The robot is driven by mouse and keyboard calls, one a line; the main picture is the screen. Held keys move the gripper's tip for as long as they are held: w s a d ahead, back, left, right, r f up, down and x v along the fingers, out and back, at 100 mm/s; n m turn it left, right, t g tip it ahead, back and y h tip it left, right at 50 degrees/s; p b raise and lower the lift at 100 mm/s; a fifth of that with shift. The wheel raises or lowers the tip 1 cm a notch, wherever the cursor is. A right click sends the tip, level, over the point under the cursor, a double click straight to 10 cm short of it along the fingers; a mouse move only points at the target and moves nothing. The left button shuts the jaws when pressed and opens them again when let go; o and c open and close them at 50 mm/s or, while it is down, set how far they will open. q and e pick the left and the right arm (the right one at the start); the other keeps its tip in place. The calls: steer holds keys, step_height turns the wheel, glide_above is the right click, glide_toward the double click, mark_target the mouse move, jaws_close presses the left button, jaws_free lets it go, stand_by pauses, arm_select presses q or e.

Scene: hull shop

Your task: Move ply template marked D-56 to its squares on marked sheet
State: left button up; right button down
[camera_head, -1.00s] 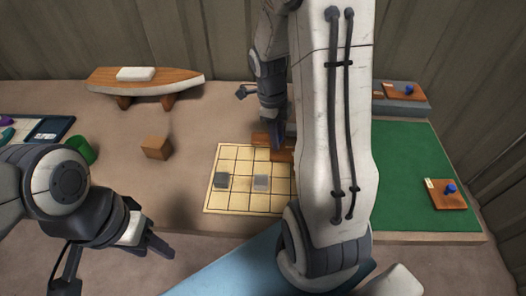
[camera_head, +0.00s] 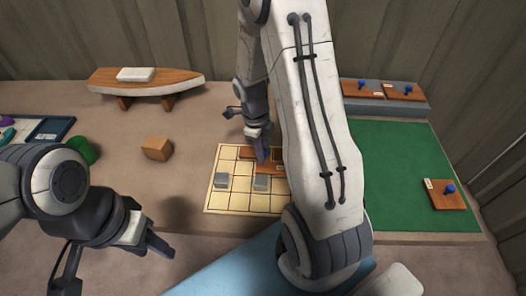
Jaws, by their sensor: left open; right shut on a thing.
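The marked sheet (camera_head: 238,204) is a cream grid lying on the table. My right gripper (camera_head: 262,158) is shut on a brown ply template (camera_head: 268,168) at the sheet's back right part. The gripper and my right arm hide part of the template and the sheet's right side. I cannot tell whether the template touches the sheet, and no marking on it is readable. Two grey blocks stand on the sheet, one at left (camera_head: 221,181) and one near the middle (camera_head: 261,183). My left gripper (camera_head: 160,243) is open and empty, in front of the sheet to the left.
Two ply pieces with blue knobs (camera_head: 359,89) (camera_head: 404,92) lie on a grey step at the back right. Another ply piece (camera_head: 446,196) lies on the green mat (camera_head: 395,200). A wooden block (camera_head: 157,149), model hull (camera_head: 150,88) and green cup (camera_head: 82,150) stand left.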

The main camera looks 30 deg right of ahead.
steer(key=c, duration=0.6)
jaws_free()
